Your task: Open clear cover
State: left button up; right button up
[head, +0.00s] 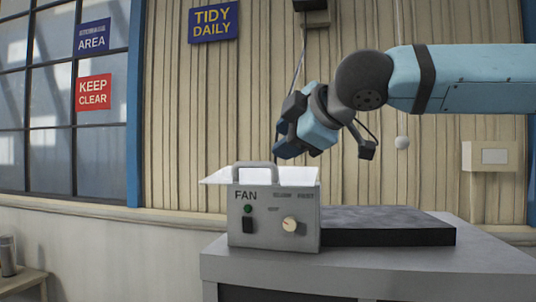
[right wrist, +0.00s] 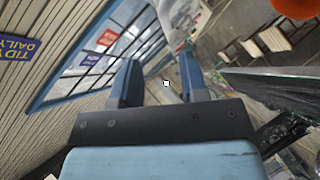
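I cannot clearly make out a clear cover in either view. A grey box marked FAN (head: 273,215) stands on the bench, with a handle on top, a green light, a black switch and a pale dial. A pale, thin sheet-like piece (head: 295,176) shows at its top; I cannot tell if it is a cover. My right gripper (head: 284,143) is in the air above the box, apart from it. In the right wrist view its two fingers (right wrist: 160,82) stand apart with nothing held between them. My left gripper is in neither view.
A dark flat slab (head: 385,226) lies behind and right of the FAN box on the grey bench (head: 400,265). A beige wall box (head: 490,156) is at the right. A thin cord (head: 300,58) hangs near the gripper.

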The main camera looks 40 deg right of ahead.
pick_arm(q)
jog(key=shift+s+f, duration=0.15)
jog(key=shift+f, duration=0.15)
pick_arm(e)
jog(key=v, duration=0.3)
jog(key=shift+s+r, duration=0.15)
jog(key=shift+s, duration=0.25)
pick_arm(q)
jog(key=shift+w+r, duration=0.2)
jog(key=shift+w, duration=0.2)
